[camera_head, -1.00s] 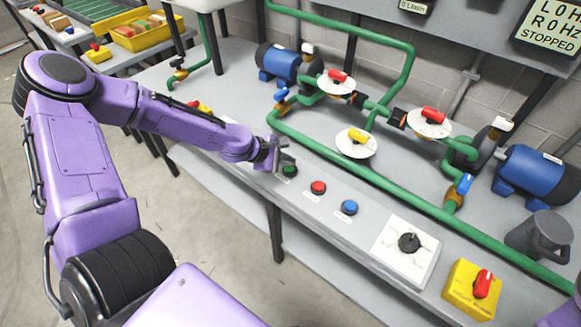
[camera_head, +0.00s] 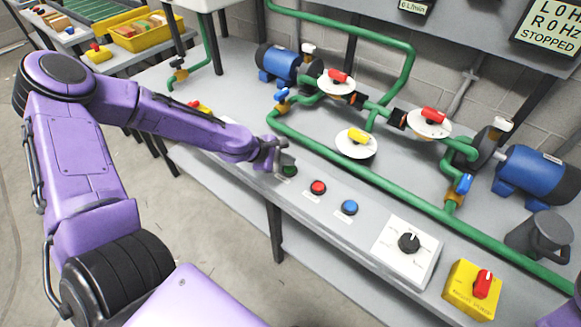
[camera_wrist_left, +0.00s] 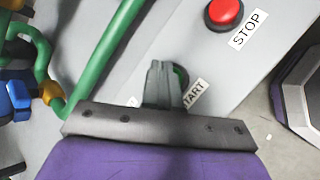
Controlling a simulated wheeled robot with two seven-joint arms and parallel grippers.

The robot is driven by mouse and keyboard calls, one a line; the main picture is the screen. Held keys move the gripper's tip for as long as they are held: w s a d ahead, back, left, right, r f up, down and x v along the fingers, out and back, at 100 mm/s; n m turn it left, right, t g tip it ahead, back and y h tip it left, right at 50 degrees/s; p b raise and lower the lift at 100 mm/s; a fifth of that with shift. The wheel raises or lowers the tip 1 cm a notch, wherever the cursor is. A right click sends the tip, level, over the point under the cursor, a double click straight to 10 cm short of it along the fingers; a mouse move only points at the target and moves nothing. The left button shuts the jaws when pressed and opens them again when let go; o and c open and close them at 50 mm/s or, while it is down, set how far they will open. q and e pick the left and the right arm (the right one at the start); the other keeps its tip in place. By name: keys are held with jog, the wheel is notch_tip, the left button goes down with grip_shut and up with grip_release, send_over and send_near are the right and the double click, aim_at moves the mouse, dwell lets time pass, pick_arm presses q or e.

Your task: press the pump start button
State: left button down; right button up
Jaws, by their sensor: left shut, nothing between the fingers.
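The green start button (camera_head: 289,170) sits on the bench's front strip, left of the red stop button (camera_head: 318,187). In the left wrist view the start button (camera_wrist_left: 182,76) is mostly hidden behind my fingers, and its "START" label (camera_wrist_left: 195,92) is partly covered. My left gripper (camera_head: 283,160) is shut and empty, with its fingertips right at the green button. I cannot tell whether they touch it. The stop button also shows in the left wrist view (camera_wrist_left: 224,12). The display (camera_head: 550,32) reads L 0 Hz, R 0 Hz, STOPPED. My right gripper is not in view.
A blue button (camera_head: 349,207), a white panel with a black knob (camera_head: 409,242) and a yellow box with a red switch (camera_head: 482,284) lie to the right. Green pipes (camera_head: 340,170) with valves and blue pumps stand behind the buttons.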

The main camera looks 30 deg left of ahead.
aim_at(287, 169)
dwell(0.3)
pick_arm(q)
jog(key=shift+f, duration=0.45)
jog(key=shift+f+b, duration=0.1)
jog(key=shift+b, duration=0.2)
jog(key=shift+r+p, duration=0.55)
jog(key=shift+p, duration=0.05)
notch_tip(287, 169, up, 6)
jog(key=p, duration=0.6)
